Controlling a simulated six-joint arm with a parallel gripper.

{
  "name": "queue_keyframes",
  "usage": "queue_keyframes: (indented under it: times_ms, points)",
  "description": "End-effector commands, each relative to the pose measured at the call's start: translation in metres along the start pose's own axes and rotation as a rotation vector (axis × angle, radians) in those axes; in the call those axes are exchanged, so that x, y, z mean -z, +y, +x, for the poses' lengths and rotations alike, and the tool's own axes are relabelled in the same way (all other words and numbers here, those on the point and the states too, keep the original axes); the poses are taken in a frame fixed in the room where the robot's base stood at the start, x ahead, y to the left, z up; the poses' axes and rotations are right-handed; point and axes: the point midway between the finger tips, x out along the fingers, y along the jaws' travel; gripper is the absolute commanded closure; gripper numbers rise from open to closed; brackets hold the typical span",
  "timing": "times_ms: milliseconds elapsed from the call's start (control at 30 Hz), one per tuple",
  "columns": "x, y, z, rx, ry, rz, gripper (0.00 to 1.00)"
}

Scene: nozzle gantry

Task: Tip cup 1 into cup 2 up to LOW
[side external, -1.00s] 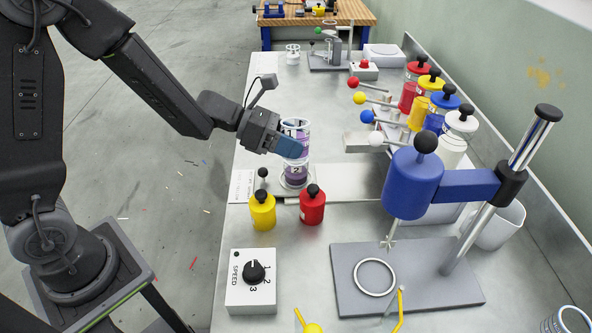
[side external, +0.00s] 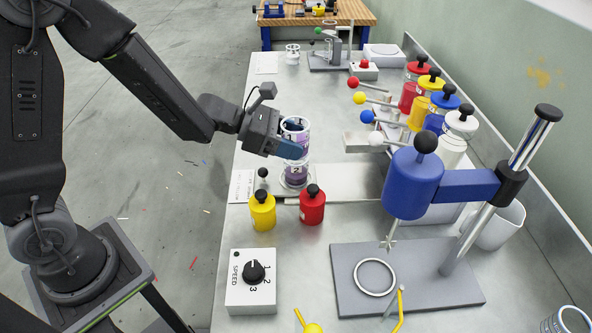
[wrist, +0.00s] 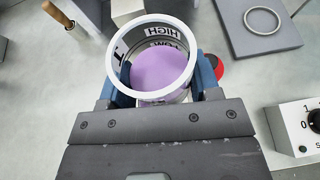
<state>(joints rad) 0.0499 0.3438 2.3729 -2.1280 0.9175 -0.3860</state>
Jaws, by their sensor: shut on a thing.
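My gripper (side external: 290,148) has its blue fingers shut around a clear cup with a white rim (side external: 296,124), held just above cup 2. The held cup, which I take to be cup 1, looks close to upright. In the wrist view, the held cup (wrist: 186,72) contains lilac liquid, and HIGH and LOW marks show on its wall. Cup 2 (side external: 296,170), a clear cup labelled 2, stands below and holds purple liquid. Its level against LOW is too small to read. The wrist view shows the fingers (wrist: 163,82) on both sides of the held cup.
Yellow (side external: 262,212) and red (side external: 312,206) bottles stand in front of cup 2. A blue stirrer stand (side external: 413,185) is at the right, near coloured jars (side external: 435,115) with ball-ended levers. A speed box (side external: 251,285) sits at the front left.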

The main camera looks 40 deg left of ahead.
Motion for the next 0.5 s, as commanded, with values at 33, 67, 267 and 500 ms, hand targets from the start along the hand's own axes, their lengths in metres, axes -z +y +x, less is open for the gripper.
queue_keyframes:
  times_ms: [33, 67, 267, 500]
  points:
    - [0.000, 0.000, 0.000, 0.000, 0.000, 0.000, 0.66]
    - [0.000, 0.000, 0.000, 0.000, -0.001, 0.000, 0.66]
    - [-0.006, 0.000, -0.002, 0.000, -0.002, 0.002, 0.66]
    - [-0.025, 0.000, -0.010, 0.000, -0.003, 0.002, 0.66]
